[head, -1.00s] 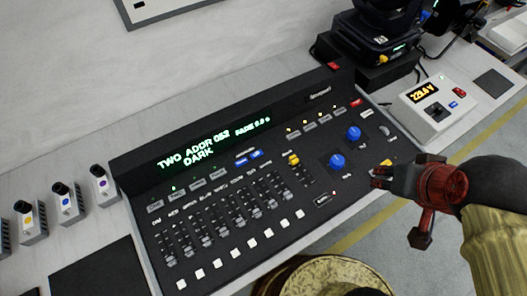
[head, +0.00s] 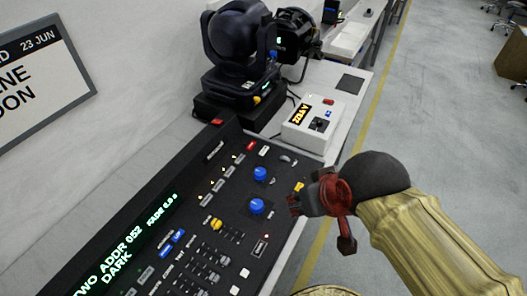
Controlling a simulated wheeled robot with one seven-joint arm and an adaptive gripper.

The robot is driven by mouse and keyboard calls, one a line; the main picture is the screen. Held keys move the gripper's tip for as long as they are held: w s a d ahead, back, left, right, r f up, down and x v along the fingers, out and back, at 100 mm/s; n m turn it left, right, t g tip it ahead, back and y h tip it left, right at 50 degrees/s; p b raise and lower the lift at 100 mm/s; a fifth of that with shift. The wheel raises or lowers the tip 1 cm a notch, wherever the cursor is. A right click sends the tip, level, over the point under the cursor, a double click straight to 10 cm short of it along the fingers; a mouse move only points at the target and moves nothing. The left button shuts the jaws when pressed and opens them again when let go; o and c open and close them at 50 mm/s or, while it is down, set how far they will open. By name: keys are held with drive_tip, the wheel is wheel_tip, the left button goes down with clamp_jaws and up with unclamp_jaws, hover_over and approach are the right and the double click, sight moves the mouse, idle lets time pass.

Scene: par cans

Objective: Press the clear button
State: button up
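The black lighting console (head: 190,205) runs from the lower left to the centre of the head view. Its display reads "TWO ADDR 052", "FADE 0.0 s" and "DARK". Its right part holds two blue knobs (head: 256,206), a red button (head: 250,146), a yellow button (head: 299,186) and a dark button with a pale outline (head: 260,247). The labels are too small to read, so I cannot tell which is the clear button. My gripper (head: 293,205) is over the console's right edge, beside the lower blue knob. It holds nothing visible; its finger gap is unclear.
A white box with a lit readout (head: 308,124) stands behind the console. A dark moving-head light (head: 240,50) and another black lamp (head: 296,35) stand at the back. A framed sign (head: 40,75) hangs on the left wall. Open grey floor lies to the right.

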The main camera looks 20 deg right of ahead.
drive_tip(key=shift+c, duration=1.2)
clamp_jaws()
idle(0.6)
